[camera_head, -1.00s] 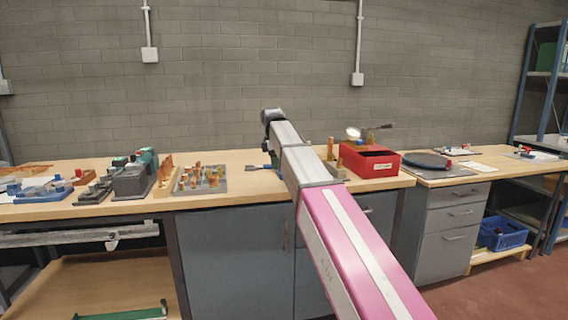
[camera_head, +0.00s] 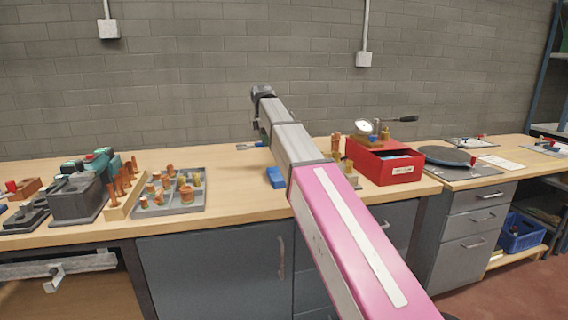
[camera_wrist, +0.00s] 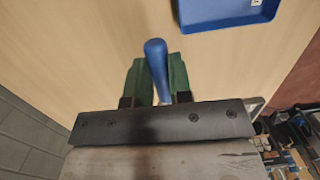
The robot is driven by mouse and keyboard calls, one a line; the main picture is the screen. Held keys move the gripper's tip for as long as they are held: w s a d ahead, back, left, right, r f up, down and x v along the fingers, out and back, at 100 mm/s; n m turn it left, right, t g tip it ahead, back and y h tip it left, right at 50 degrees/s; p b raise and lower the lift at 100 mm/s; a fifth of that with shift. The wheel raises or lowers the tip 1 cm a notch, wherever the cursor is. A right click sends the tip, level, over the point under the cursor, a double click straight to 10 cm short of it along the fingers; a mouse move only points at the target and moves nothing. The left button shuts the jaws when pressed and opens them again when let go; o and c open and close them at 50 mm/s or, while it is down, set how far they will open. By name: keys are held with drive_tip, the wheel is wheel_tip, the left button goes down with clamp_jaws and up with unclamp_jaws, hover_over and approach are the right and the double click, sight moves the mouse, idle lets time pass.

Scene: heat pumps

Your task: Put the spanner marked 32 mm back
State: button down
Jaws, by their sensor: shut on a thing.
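My gripper (camera_wrist: 157,80) has green fingers closed on a blue handle, probably the spanner (camera_wrist: 155,55), whose rounded end sticks out between them in the wrist view. In the head view a grey and blue tool end (camera_head: 248,146) shows left of my arm, above the back of the bench. No 32 mm marking can be read. A small blue tray (camera_wrist: 225,12) lies on the wood beyond the fingers, to the right in the wrist view. It seems to be the blue piece left of my arm in the head view (camera_head: 275,177). The fingertips are hidden in the head view.
A grey tray of copper fittings (camera_head: 165,208) stands left on the bench (camera_head: 232,200). A red box (camera_head: 385,172) with a gauge stands right of my arm, brass pieces beside it. A dark round plate (camera_head: 447,156) lies farther right. Bare wood lies between the fittings tray and my arm.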

drive_tip(key=w+d+f, duration=0.1)
drive_tip(key=d+f, duration=0.1)
drive_tip(key=d, duration=0.1)
drive_tip(key=w+d+f, duration=0.2)
drive_tip(key=d, duration=0.1)
drive_tip(key=w+d+f, duration=0.1)
drive_tip(key=d+f, duration=0.1)
drive_tip(key=d, duration=0.1)
drive_tip(key=shift+w+f, duration=0.1)
drive_tip(key=shift+w, duration=0.25)
drive_tip(key=shift+f, duration=2)
drive_tip(key=c, duration=1.4)
unclamp_jaws()
drive_tip(key=shift+f, duration=0.1)
drive_tip(key=o, duration=0.4)
drive_tip(key=shift+c, duration=0.2)
wheel_tip(320, 180, up, 12)
drive_tip(key=a, duration=0.1)
